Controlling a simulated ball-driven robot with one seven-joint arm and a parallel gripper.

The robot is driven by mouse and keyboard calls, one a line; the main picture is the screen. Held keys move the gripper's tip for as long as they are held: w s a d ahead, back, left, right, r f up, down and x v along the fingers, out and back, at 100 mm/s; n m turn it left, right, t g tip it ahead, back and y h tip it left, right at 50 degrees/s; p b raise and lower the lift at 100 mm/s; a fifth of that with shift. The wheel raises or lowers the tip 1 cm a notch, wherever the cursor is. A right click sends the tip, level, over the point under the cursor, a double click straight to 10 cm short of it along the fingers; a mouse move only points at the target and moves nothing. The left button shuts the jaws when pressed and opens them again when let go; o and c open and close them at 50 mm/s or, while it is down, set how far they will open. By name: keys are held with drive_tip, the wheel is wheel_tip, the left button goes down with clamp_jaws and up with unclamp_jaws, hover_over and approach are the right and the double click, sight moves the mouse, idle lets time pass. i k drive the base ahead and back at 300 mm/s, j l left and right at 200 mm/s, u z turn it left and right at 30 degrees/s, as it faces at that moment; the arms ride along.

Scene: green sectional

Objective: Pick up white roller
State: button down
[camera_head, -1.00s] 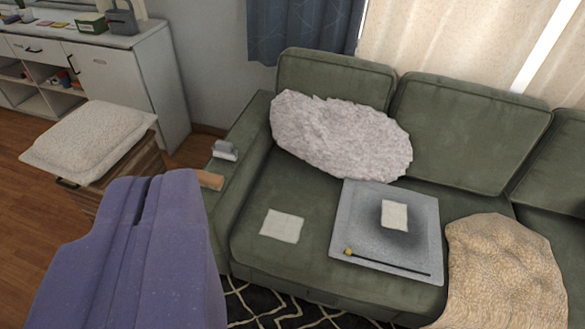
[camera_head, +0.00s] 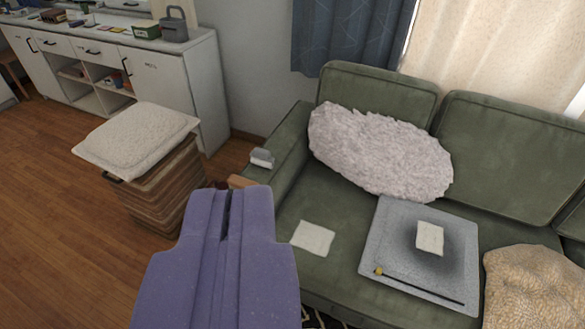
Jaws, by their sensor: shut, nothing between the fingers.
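A small white and grey object (camera_head: 262,159), which looks like the white roller, rests on top of the sofa's left arm. It is too small to make out in detail. My purple gripper (camera_head: 229,192) fills the lower middle of the view, with its two fingers together and a narrow dark seam between them. It holds nothing. In the picture its tip is below and left of the roller, and the two appear apart.
The green sofa (camera_head: 345,268) holds a fluffy pillow (camera_head: 380,155), a white cloth (camera_head: 313,238), a grey board (camera_head: 390,235) and a tan blanket (camera_head: 535,285). A cushioned stool (camera_head: 140,138) stands left, before a white cabinet (camera_head: 180,90). Wooden floor (camera_head: 60,240) is open at left.

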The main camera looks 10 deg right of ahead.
sight(260, 156)
drive_tip(key=i+j, duration=0.3)
drive_tip(key=i, duration=0.25)
drive_tip(key=i+j, duration=0.3)
drive_tip(key=i, duration=0.2)
drive_tip(key=i+j+z, duration=0.1)
drive_tip(key=i+j, duration=0.2)
drive_tip(key=i, duration=0.25)
drive_tip(key=i+j, duration=0.35)
drive_tip(key=i, duration=0.15)
drive_tip(key=i+j, duration=0.35)
drive_tip(key=i, duration=0.2)
